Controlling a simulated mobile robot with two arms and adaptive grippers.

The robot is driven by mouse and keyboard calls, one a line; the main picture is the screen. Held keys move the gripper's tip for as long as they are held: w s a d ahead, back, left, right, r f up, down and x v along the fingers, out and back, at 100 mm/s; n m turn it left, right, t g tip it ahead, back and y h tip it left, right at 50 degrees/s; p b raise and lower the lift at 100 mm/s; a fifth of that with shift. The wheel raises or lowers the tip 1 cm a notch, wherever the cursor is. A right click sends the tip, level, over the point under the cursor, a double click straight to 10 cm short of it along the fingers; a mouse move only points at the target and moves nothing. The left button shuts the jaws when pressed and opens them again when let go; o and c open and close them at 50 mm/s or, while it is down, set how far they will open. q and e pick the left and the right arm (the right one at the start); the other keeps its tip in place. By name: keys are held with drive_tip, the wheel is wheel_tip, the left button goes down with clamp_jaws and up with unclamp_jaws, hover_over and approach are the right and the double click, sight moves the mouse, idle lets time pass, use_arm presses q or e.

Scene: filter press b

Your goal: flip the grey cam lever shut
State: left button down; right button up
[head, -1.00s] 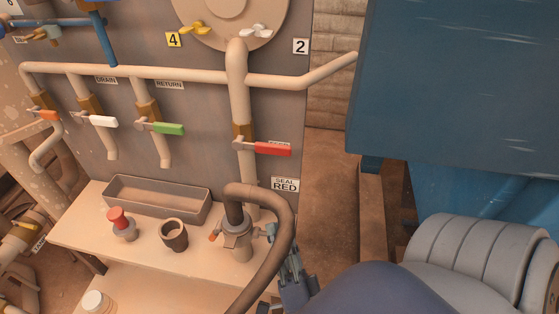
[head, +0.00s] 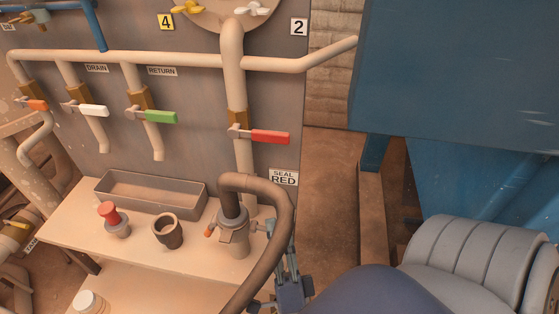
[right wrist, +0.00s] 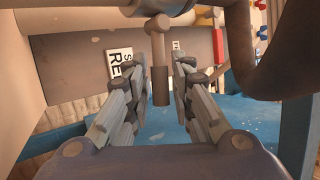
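The grey cam lever (right wrist: 160,86) hangs as a short cylinder on a stub in the right wrist view. In the head view, a grey piece (head: 263,227) sticks out from the right side of the hose coupling (head: 235,240), partly hidden by the dark hose. An orange lever (head: 209,231) is on the coupling's left side. My right gripper (right wrist: 161,68) is open, with one finger on each side of the grey lever and a gap on both sides. In the head view, my right gripper (head: 280,248) is just right of the coupling, partly behind the hose. My left gripper is not in view.
The dark hose (head: 285,215) arches over the coupling beside my gripper. Colored valve handles, including a red one (head: 270,137), are on the panel above.

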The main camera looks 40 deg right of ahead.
idle(0.3)
drive_tip(key=v, duration=1.2)
